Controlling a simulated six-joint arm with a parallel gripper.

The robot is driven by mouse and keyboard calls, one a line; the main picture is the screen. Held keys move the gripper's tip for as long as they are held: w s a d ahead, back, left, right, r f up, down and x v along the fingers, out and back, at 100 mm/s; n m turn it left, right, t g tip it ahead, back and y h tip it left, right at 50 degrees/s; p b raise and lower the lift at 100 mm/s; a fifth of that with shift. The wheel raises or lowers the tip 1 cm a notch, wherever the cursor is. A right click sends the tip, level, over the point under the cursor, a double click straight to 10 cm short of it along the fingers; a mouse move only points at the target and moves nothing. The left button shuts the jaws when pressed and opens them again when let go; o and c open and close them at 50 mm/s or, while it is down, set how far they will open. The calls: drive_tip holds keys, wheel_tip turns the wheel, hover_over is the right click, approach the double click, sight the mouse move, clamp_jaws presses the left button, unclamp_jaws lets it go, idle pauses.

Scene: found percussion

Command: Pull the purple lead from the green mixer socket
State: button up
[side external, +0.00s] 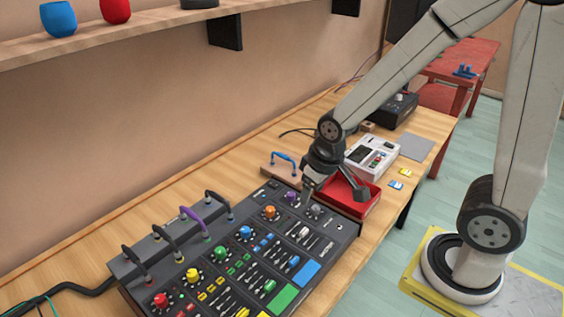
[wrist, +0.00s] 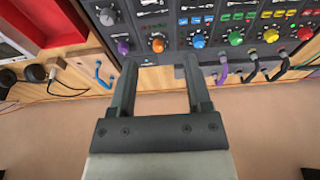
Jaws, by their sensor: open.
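The dark mixer (side external: 250,258) lies on the wooden bench with coloured knobs. The purple lead (side external: 189,213) arches up from the strip along its back edge, its near end by a green socket (side external: 207,239). In the wrist view the purple lead (wrist: 223,68) lies right of my gripper, below the green knob (wrist: 235,38). My gripper (wrist: 160,62) is open and empty, with bench and mixer edge showing between its fingers. In the side view my gripper (side external: 308,191) hangs by the mixer's right back corner, apart from the purple lead.
Black leads (side external: 161,237) arch on both sides of the purple lead, close by. A blue handle (side external: 285,157), a red tray (side external: 350,198) and a white device (side external: 372,157) stand right of the mixer. A shelf (side external: 150,28) runs along the wall above.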

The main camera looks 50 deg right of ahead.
drive_tip(key=w+a+f, duration=0.1)
drive_tip(key=w+a, duration=0.2)
drive_tip(key=w, duration=0.4)
drive_tip(key=w+a, duration=0.3)
drive_tip(key=w, duration=0.4)
drive_tip(key=g, duration=0.1)
hover_over(191, 212)
drive_tip(key=f, duration=0.6)
drive_tip(key=shift+s, duration=0.3)
drive_tip(key=shift+a, duration=0.1)
drive_tip(key=shift+w+f, duration=0.15)
drive_tip(key=shift+f, duration=1.1)
drive_tip(key=shift+w+f, duration=0.2)
drive_tip(key=shift+f, duration=1.1)
drive_tip(key=shift+w+f, duration=0.15)
drive_tip(key=shift+f, duration=1.1)
clamp_jaws()
